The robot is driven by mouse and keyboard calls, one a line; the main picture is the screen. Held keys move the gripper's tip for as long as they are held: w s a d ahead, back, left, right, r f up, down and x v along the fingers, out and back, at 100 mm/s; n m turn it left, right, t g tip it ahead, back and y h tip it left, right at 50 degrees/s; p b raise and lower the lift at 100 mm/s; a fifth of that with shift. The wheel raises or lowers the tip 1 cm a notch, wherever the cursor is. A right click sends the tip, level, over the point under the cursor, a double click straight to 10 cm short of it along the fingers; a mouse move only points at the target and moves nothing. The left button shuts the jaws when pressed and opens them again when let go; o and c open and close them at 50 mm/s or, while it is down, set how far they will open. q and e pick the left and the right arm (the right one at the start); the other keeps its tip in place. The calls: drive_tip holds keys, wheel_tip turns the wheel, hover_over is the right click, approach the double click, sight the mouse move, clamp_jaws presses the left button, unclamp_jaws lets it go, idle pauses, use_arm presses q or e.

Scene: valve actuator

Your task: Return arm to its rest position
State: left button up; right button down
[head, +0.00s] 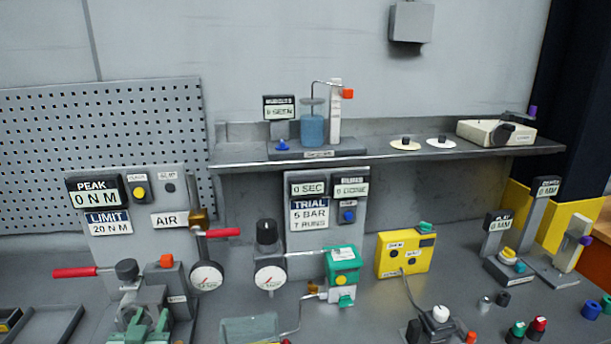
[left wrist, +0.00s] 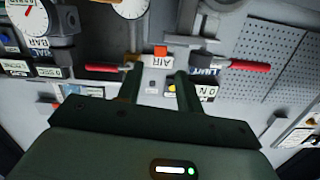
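My left gripper (head: 137,315) is low at the left of the head view, in front of the gauge station with the red handles. In the left wrist view, its two dark green fingers (left wrist: 158,80) stand apart with nothing between them. An orange button (left wrist: 160,50) and an AIR label (left wrist: 157,61) show past the fingertips, and I cannot tell how far off. The left red handle (head: 75,272) and the right red handle (head: 222,233) stick out to either side of the station. My right gripper is not in view.
The AIR station panel (head: 140,195) stands behind my left gripper. A round gauge (head: 206,278) is close on its right. A grey tray (head: 55,325) lies at the left. A green device (head: 342,266) and a yellow box (head: 405,252) stand further right. A shelf (head: 400,157) runs behind.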

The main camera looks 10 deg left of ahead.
use_arm(q)
drive_tip(key=s+d+f+m+g, duration=0.2)
drive_tip(key=s+d+m+g, duration=0.25)
drive_tip(key=s, duration=0.65)
drive_tip(key=s+d+f+m+g, duration=0.25)
drive_tip(key=s+m+g, duration=0.2)
drive_tip(key=s, duration=0.65)
drive_tip(key=s+d+f+g+h+b, duration=0.2)
drive_tip(key=d+f, duration=0.1)
drive_tip(key=f, duration=1.2)
drive_tip(key=s+d+f+g+h+b, duration=0.1)
drive_tip(key=s+d+f+b, duration=0.15)
drive_tip(key=f, duration=1.35)
drive_tip(key=s+f+n+g+h+b, duration=0.1)
drive_tip(key=s+f+n+g+b, duration=0.2)
drive_tip(key=s+f, duration=1.6)
drive_tip(key=shift+s+a+f+n+h+b, duration=0.15)
drive_tip(key=shift+s+a+n+h+b, duration=0.2)
drive_tip(key=shift+s, duration=0.2)
